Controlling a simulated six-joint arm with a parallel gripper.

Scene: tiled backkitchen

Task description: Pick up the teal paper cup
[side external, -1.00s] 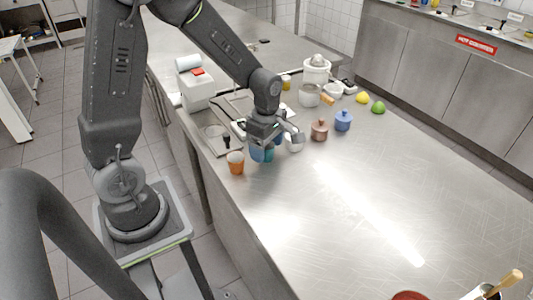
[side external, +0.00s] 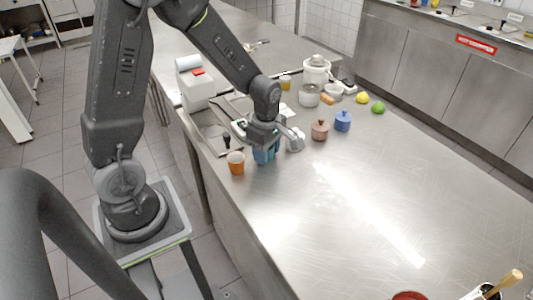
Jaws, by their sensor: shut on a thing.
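The teal-blue paper cup (side external: 261,156) shows below my gripper (side external: 266,142) in the side external view, at the near left part of the steel counter. My gripper is shut on the cup, and its fingers and wrist hide the cup's upper part. I cannot tell whether the cup's base touches the counter.
An orange cup (side external: 236,163) stands close on the left. A whitish cup (side external: 296,140) is close on the right, with a pink-brown pot (side external: 320,130) and a blue pot (side external: 343,121) beyond. A white box (side external: 197,91) stands behind left.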

